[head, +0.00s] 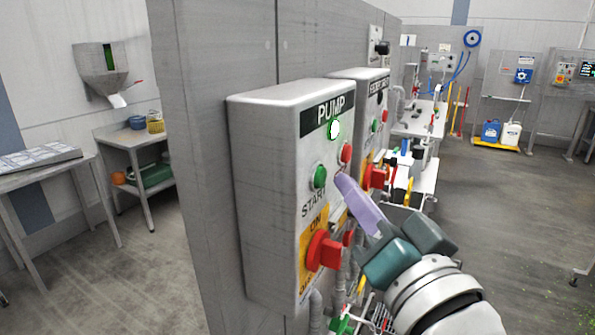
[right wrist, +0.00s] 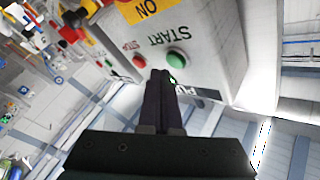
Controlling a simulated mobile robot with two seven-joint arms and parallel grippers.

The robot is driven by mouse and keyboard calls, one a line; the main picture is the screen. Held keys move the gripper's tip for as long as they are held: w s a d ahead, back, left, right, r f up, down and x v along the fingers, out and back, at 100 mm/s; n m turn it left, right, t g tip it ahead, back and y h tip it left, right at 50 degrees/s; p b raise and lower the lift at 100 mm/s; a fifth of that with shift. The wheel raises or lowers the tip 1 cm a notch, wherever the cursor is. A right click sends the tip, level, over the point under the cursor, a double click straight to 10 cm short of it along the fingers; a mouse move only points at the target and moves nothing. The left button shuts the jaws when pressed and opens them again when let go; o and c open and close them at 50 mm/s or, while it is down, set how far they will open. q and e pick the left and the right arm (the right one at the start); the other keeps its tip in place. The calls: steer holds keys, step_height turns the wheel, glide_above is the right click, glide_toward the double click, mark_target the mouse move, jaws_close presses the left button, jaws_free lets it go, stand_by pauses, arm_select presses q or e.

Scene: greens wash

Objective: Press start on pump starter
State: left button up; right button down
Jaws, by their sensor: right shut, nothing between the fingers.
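The pump starter (head: 265,150) is a grey box on a grey wall panel, labelled PUMP. Its green start button (head: 320,176) sits above the word START, with a red button (head: 346,152) to its right. A round lamp (head: 334,130) under the label glows green. A red rotary switch (head: 322,251) sits on a yellow ON plate below. My right gripper (head: 344,183) is shut and empty, its fingertips just right of the start button. In the right wrist view the green button (right wrist: 178,58) is just beyond and right of the fingertips (right wrist: 161,75). Contact cannot be told. My left gripper is not in view.
A second starter box (head: 368,78) stands just behind the pump starter, with its own buttons and red switch. Conduits run below the boxes. Open floor (head: 500,210) lies to the right. A table (head: 45,160) and a shelf (head: 135,140) stand at left.

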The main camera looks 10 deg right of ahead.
steer(key=s+d, duration=0.1)
steer(key=s+d+p, duration=0.1)
steer(key=d+p, duration=0.1)
steer(key=d, duration=0.1)
steer(key=shift+s+d, duration=0.1)
steer(key=shift+s, duration=0.3)
stand_by(0.6)
